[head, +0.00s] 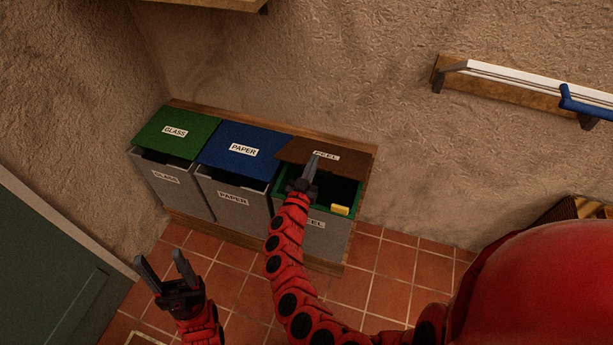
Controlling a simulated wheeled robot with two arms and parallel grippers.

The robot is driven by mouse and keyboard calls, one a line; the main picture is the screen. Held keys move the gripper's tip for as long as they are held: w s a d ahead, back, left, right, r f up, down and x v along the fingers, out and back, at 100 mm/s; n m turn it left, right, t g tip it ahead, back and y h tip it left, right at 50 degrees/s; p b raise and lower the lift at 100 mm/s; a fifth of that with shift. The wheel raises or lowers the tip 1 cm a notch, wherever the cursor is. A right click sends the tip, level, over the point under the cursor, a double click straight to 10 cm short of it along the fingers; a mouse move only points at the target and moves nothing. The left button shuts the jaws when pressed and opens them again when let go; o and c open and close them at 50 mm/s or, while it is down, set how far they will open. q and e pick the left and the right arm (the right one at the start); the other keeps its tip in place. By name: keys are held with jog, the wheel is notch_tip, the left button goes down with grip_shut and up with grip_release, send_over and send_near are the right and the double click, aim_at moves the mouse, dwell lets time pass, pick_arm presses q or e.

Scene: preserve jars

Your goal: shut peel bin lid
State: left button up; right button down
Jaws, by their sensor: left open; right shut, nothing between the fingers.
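The peel bin (322,234) is the rightmost of three grey bins, with a green rim and a dark opening. Its brown lid (345,162), labelled PEEL, is raised at the back, so the opening shows. A small yellow thing (340,210) is at the bin's front rim. My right gripper (314,163) is shut and empty, in front of the lid's label and over the left part of the opening; I cannot tell whether it touches the lid. My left gripper (162,262) is open and empty, low at the left, above the floor and apart from the bins.
The glass bin (172,185) with a green lid and the paper bin (233,205) with a blue lid stand left of the peel bin. A wall rail (530,84) is at the upper right. A green door (45,270) is at left. Tiled floor (395,265) lies in front.

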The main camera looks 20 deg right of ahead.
jog(key=shift+s+a+f, duration=0.1)
jog(key=shift+s+f, duration=0.1)
jog(key=shift+f, duration=0.75)
jog(key=shift+s+a+f, duration=0.1)
jog(key=shift+s+f, duration=0.1)
jog(key=shift+f, duration=0.75)
jog(key=shift+f, duration=0.1)
jog(key=s+a+f+t+h+b, duration=0.1)
jog(key=f+b, duration=0.6)
jog(key=b, duration=0.3)
jog(key=s+a+f+t+h+b, duration=0.1)
jog(key=s+f+t+b, duration=0.1)
jog(key=f+b, duration=0.5)
jog(key=b, duration=0.3)
jog(key=shift+s+a+f+t+b, duration=0.25)
jog(key=shift+s+f+t+b, duration=0.05)
jog(key=shift+f+b, duration=0.05)
jog(key=shift+r, duration=0.1)
